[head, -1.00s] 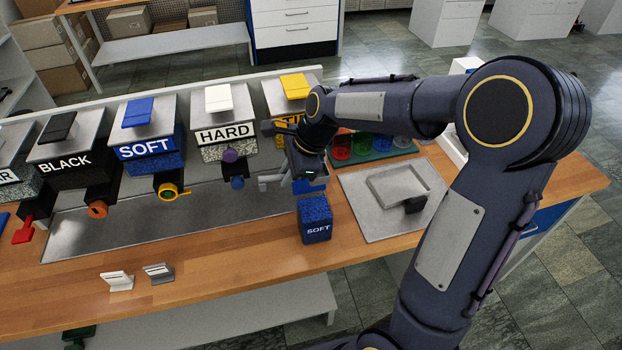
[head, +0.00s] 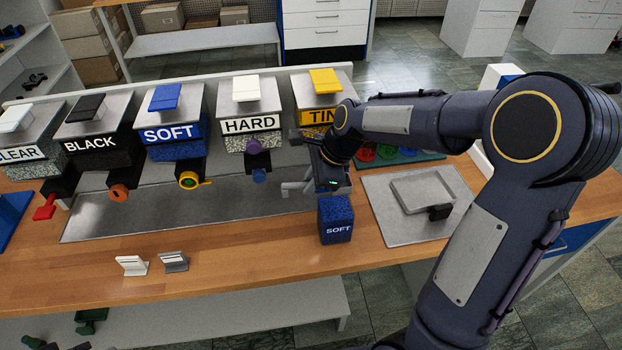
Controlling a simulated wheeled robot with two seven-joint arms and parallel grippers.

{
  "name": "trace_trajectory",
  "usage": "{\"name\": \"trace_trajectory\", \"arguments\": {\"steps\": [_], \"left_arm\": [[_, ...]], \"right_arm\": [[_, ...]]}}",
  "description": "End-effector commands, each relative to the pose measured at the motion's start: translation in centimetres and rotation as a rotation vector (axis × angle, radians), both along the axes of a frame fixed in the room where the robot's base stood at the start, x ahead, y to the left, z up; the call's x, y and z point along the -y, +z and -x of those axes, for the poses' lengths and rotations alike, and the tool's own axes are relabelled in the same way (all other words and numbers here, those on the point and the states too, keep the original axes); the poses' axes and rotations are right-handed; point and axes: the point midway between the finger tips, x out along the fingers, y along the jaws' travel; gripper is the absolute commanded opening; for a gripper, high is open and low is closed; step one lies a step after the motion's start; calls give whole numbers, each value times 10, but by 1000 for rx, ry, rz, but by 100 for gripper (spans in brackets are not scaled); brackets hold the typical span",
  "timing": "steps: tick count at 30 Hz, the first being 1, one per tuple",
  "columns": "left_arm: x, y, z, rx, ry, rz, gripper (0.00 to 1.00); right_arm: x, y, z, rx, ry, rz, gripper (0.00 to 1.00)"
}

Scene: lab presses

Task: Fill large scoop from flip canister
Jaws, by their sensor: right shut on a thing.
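A small blue speckled canister labelled SOFT (head: 336,220) is upright near the front of the wooden bench. My right gripper (head: 331,188) is directly above it, shut on its top; the fingertips are hard to see. I cannot tell whether the canister touches the bench. A shallow square grey pan with a black handle, which looks like the large scoop (head: 408,204), lies on a grey plate (head: 385,222) right of the canister. Its inside looks empty. My left gripper is not in view.
A row of dispensers, including SOFT (head: 168,135), HARD (head: 250,125) and TIN (head: 320,115), stands behind on the bench (head: 230,270). Two small card holders, white (head: 132,265) and grey (head: 173,262), stand at the front. A green tray with coloured pieces (head: 415,155) is behind the plate.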

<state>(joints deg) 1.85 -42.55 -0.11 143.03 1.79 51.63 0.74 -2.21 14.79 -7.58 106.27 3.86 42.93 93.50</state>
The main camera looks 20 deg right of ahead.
Motion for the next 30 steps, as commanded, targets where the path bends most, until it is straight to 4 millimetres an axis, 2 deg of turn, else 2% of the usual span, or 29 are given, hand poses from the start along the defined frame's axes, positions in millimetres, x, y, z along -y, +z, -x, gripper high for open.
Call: {"name": "trace_trajectory", "arguments": {"steps": [9, 30], "left_arm": [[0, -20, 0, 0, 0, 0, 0], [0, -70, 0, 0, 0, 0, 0]], "right_arm": [[1, -24, 0, 1, -3, -12, 0], [6, -34, 1, 55, -4, -211, 0]]}}
